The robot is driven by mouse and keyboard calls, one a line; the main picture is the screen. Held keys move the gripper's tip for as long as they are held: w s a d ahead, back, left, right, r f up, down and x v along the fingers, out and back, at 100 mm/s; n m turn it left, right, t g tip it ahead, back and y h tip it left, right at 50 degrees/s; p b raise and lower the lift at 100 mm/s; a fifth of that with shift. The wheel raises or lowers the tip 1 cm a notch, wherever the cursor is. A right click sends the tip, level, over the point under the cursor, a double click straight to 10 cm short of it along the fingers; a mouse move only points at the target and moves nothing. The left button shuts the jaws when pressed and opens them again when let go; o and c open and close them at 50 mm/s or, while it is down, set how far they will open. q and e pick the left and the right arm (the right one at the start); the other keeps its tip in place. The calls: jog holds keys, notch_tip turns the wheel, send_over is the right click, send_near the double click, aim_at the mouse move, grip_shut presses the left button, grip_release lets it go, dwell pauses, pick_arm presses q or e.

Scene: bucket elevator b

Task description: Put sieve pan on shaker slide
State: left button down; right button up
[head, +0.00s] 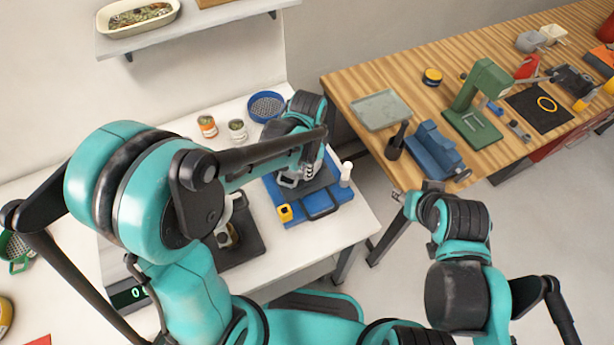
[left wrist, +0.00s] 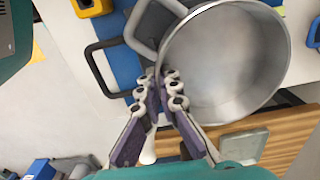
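The round silver sieve pan (left wrist: 235,65) with a grey loop handle is large in the left wrist view. My left gripper (left wrist: 162,80) has its fingertips together at the pan's left rim, one finger inside and one outside, shut on the wall. In the head view my left gripper (head: 297,178) is over the blue shaker (head: 290,218) and its dark plate; my arm hides most of the pan there. I cannot tell whether the pan rests on the slide. My right gripper (head: 403,202) is apart from everything, beside the wooden bench; its fingers are too small to read.
A white bottle (head: 346,174) stands by the shaker's right edge. A blue round sieve (head: 266,106) and two cans (head: 207,126) are at the back of the white table. The wooden bench (head: 350,90) at the right holds a tray, a blue vise (head: 437,150) and a green press.

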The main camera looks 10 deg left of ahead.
pick_arm(q)
notch_tip(320, 180, down, 3)
jog(key=shift+b, duration=0.3)
jog(key=c, duration=1.7)
grip_release()
jog(key=shift+f, duration=0.1)
